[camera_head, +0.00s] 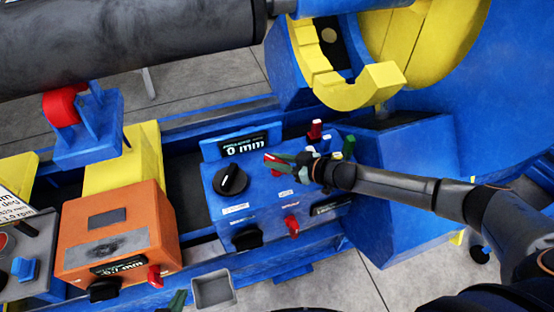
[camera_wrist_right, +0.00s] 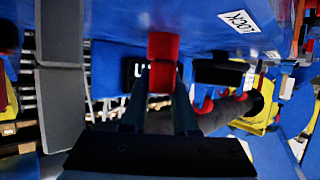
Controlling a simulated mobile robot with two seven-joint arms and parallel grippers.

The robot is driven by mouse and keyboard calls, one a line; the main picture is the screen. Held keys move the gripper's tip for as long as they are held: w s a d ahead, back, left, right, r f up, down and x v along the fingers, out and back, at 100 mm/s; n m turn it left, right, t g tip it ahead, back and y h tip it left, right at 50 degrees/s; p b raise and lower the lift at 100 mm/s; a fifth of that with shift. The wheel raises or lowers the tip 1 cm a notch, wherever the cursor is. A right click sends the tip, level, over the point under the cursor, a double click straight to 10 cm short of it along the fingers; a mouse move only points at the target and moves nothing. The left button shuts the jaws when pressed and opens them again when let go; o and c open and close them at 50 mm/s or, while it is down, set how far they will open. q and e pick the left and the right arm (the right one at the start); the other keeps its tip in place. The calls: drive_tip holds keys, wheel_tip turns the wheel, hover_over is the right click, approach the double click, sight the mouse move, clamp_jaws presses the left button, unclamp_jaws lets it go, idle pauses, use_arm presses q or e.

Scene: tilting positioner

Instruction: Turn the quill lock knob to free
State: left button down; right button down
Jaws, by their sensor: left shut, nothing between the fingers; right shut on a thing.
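The red quill lock knob (camera_wrist_right: 163,48) is between the fingertips of my right gripper (camera_wrist_right: 161,92) in the right wrist view. A white label reading LOCK (camera_wrist_right: 238,20) is on the blue surface beside it. In the head view my right gripper (camera_head: 280,160) is shut on the red knob (camera_head: 271,157), above the blue control box (camera_head: 262,212). The fingers partly cover the knob, and I cannot read its turn angle. My left gripper (camera_head: 178,300) shows only as a small greenish tip at the bottom edge; it is shut and empty.
The blue box carries a black dial (camera_head: 230,179), a lower red knob (camera_head: 292,225) and a black knob (camera_head: 247,238). An orange box (camera_head: 118,230) stands to its left. A yellow hook-shaped part (camera_head: 360,88) is above. A grey open bin (camera_head: 213,288) is below.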

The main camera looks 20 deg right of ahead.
drive_tip(key=c, duration=0.7)
unclamp_jaws()
drive_tip(key=p+v, duration=0.1)
drive_tip(key=v, duration=1.1)
drive_tip(key=shift+s+d+r, duration=0.1)
drive_tip(key=shift+s+r, duration=0.05)
drive_tip(key=shift+s, duration=0.05)
